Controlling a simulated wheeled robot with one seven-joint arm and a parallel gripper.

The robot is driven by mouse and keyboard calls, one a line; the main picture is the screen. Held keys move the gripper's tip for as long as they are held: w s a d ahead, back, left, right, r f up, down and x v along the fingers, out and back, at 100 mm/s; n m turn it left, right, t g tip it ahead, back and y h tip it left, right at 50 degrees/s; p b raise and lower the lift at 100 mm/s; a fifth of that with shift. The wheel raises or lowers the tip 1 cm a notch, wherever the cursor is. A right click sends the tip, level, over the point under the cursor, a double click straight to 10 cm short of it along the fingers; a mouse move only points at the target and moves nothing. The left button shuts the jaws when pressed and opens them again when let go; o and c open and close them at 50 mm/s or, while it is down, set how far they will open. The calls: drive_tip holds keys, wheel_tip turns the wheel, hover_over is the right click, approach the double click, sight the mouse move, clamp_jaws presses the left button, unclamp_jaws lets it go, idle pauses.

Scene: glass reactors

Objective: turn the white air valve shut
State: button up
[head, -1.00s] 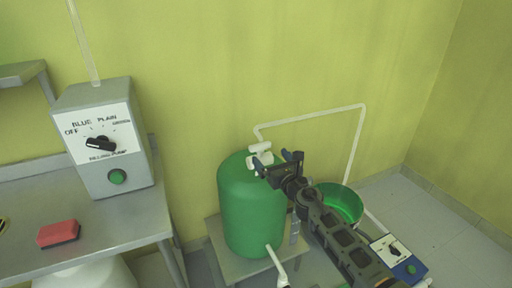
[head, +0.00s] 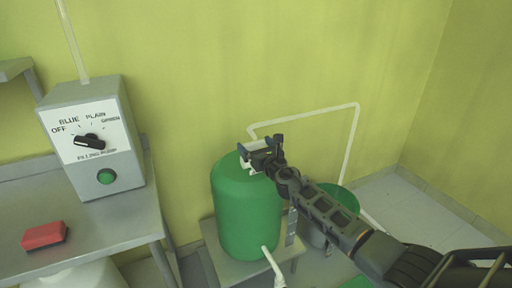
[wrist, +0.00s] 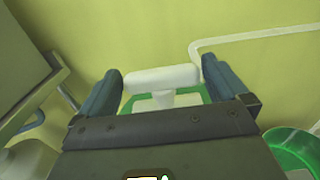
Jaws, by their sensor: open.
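The white air valve (wrist: 162,78) shows in the wrist view as a white crossbar handle on a short stem, on top of the green tank (head: 247,215). In the head view my gripper hides most of the valve. My gripper (head: 261,145) is at the tank's top. It is open, and in the wrist view its two blue-grey fingers (wrist: 162,82) stand on either side of the valve handle. The handle lies crosswise between them, with its ends close to the fingers. I cannot tell whether they touch.
A white pipe (head: 305,115) runs along the wall behind the tank. A green bucket (head: 346,197) stands to the right of the tank. A grey filling pump box (head: 92,135) and a red block (head: 44,235) are on the bench at the left.

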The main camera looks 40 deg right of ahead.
drive_tip(key=c, duration=0.8)
drive_tip(key=shift+a, duration=0.1)
